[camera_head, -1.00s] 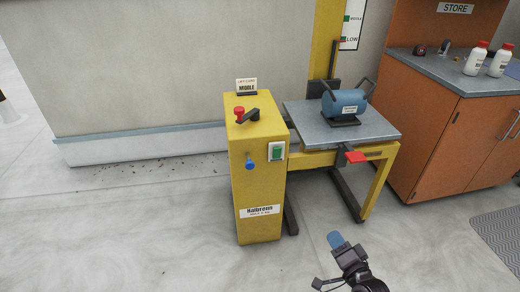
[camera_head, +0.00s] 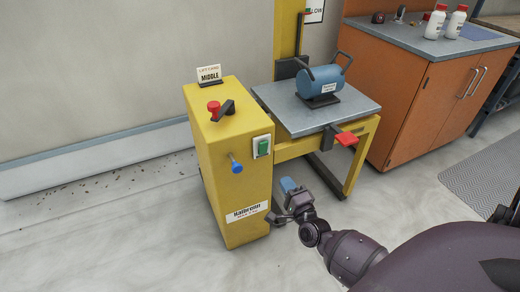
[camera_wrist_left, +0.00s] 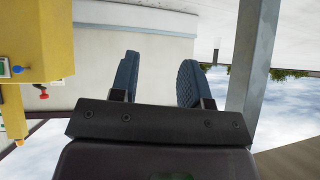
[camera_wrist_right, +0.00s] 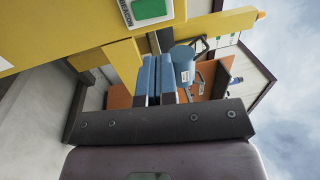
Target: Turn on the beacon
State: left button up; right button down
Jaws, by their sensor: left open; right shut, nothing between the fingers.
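A green switch (camera_head: 263,147) in a white plate is on the side of the yellow cabinet (camera_head: 235,185). In the right wrist view the green switch (camera_wrist_right: 150,8) shows at the top, its plate lettered in what looks like BEACON. My right gripper (camera_head: 288,186) is shut and empty, low beside the cabinet and apart from the switch. Its blue fingers (camera_wrist_right: 157,80) lie together in the right wrist view. My left gripper (camera_wrist_left: 158,80) is open and empty in its wrist view, and out of the head view.
The cabinet also carries a red knob with a black lever (camera_head: 222,108), a blue knob (camera_head: 237,167) and a MIDDLE card (camera_head: 209,75). A grey lift table (camera_head: 290,112) holds a blue cylinder (camera_head: 320,83).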

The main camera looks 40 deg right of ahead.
jog(key=b, duration=0.2)
send_near(264, 145)
jog(key=x, duration=0.6)
jog(key=shift+w+d+f, duration=0.15)
jog(key=shift+d+f, duration=0.05)
jog(key=shift+f, duration=0.1)
jog(key=shift+w+d+r, duration=0.1)
jog(key=shift+w+r, duration=0.05)
jog(key=shift+w, duration=0.4)
pick_arm(q)
jog(key=shift+d+f, duration=0.15)
jog(key=shift+f, duration=0.25)
jog(key=shift+r, duration=0.1)
pick_arm(e)
jog(key=shift+r, duration=0.15)
